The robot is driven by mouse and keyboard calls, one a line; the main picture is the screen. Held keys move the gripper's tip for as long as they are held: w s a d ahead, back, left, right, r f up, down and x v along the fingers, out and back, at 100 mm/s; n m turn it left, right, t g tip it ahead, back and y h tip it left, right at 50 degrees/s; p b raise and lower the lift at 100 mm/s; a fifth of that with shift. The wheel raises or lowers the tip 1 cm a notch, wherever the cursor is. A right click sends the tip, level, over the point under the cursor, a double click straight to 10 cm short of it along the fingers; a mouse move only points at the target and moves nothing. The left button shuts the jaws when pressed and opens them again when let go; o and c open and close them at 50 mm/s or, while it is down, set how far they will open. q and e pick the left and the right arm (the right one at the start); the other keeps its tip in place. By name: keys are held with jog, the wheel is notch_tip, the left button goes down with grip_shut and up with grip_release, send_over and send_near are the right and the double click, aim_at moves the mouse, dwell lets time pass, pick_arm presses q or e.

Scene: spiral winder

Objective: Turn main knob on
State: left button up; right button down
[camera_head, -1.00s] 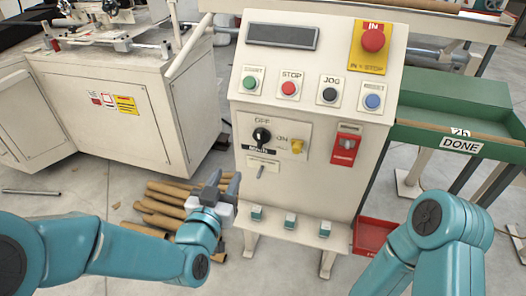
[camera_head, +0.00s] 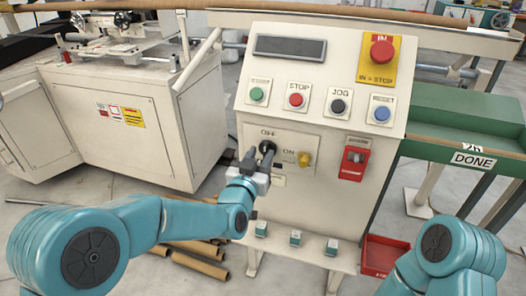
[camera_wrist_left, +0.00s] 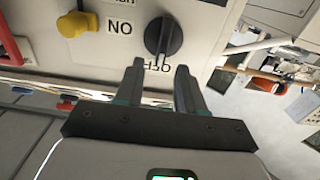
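The main knob (camera_head: 268,147) is a black rotary knob on the cream control panel (camera_head: 310,190), between the OFF and ON labels. In the left wrist view the knob (camera_wrist_left: 163,37) shows upside down, with its pointer line toward the OFF label. My left gripper (camera_head: 254,158) is just in front of the knob, its fingers pointing at it. My right gripper is out of view; only my right arm shows at the lower right.
A yellow knob (camera_head: 304,159) sits right of the main knob. A red lockout box (camera_head: 353,162) is farther right. Start, stop, jog and reset buttons line the sloped face above, with a red emergency stop (camera_head: 382,52). Cardboard tubes (camera_head: 200,262) lie on the floor below.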

aim_at(267, 151)
pick_arm(q)
jog(key=shift+x, duration=1.3)
grip_shut()
